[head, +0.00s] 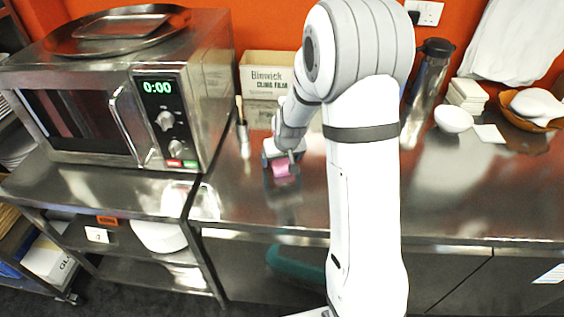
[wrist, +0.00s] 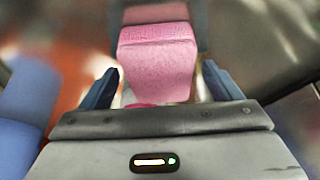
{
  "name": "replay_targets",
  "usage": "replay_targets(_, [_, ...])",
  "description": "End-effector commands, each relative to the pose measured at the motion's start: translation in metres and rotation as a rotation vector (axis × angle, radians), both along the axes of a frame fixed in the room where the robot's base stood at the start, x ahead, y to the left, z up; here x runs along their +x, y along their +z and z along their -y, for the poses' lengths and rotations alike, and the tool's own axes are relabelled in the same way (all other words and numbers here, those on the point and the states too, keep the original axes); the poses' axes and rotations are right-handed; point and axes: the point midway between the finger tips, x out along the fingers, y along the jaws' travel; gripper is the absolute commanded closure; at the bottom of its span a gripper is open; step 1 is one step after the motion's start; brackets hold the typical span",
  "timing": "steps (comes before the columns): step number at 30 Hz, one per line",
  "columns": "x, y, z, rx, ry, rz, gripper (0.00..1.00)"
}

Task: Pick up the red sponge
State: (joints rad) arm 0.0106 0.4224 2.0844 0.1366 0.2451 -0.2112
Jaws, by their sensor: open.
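The sponge (head: 282,168) looks pink and sits low over the steel counter, at the end of my arm. It also shows large in the wrist view (wrist: 157,62), between and just beyond the two blue fingertips. My gripper (head: 279,160) is open around it in the wrist view (wrist: 162,88), with a gap visible on each side. The fingers do not look pressed on the sponge. I cannot tell how the sponge's underside meets the counter.
A microwave (head: 110,95) stands left of my gripper. A cardboard box (head: 268,75) stands behind it. A flask (head: 428,85), a white bowl (head: 453,119) and a brown bowl (head: 520,112) stand at the right. The steel counter (head: 250,210) is clear in front.

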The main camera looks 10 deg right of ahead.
Motion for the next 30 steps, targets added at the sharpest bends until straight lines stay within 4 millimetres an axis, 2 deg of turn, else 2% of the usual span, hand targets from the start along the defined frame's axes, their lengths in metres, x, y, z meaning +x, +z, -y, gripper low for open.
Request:
replay_targets(22, [0.0,-0.0042,-0.0008,0.001,0.001,0.0,0.15])
replay_targets(30, [-0.0001,-0.0042,-0.0009,0.0,0.002,0.0,0.38])
